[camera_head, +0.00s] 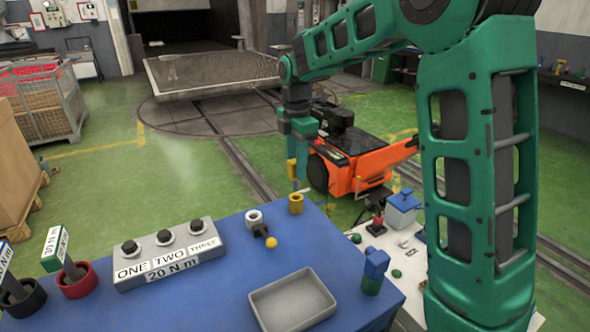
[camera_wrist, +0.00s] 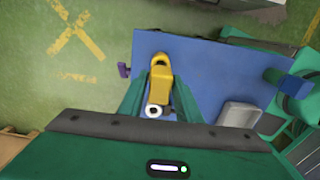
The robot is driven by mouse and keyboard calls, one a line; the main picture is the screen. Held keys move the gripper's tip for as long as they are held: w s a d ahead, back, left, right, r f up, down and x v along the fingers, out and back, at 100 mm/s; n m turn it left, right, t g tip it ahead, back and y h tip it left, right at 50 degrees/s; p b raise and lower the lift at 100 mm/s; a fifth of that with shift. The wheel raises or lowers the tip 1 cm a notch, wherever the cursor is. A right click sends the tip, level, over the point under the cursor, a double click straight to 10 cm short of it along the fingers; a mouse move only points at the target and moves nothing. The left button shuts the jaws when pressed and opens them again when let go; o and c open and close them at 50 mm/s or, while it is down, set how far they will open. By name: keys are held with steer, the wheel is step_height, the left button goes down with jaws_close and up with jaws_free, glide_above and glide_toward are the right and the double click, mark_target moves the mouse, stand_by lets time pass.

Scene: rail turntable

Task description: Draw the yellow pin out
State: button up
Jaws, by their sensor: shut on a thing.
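The yellow pin (camera_head: 291,172) is between the fingers of my gripper (camera_head: 299,170), which is shut on it above the far edge of the blue table (camera_head: 222,270). A yellow collar (camera_head: 296,203) stands on the table just below the fingers. I cannot tell whether the pin's lower end is still inside this collar. In the wrist view the yellow pin (camera_wrist: 158,92) shows between the two green fingers (camera_wrist: 157,100), and a yellow ring lies at its far end. A white collar (camera_head: 254,217) stands left of the yellow one, with a yellow ball (camera_head: 271,242) in front.
A grey box (camera_head: 168,255) marked ONE, TWO, THREE and 20 N m carries black knobs. A grey tray (camera_head: 292,300) is at the front. A red cup (camera_head: 78,281) holds a labelled tool at left. An orange cart (camera_head: 350,160) stands beyond the table. Mid-table is mostly clear.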

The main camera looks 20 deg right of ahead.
steer(key=shift+r, duration=0.4)
steer(key=shift+r, duration=2.5)
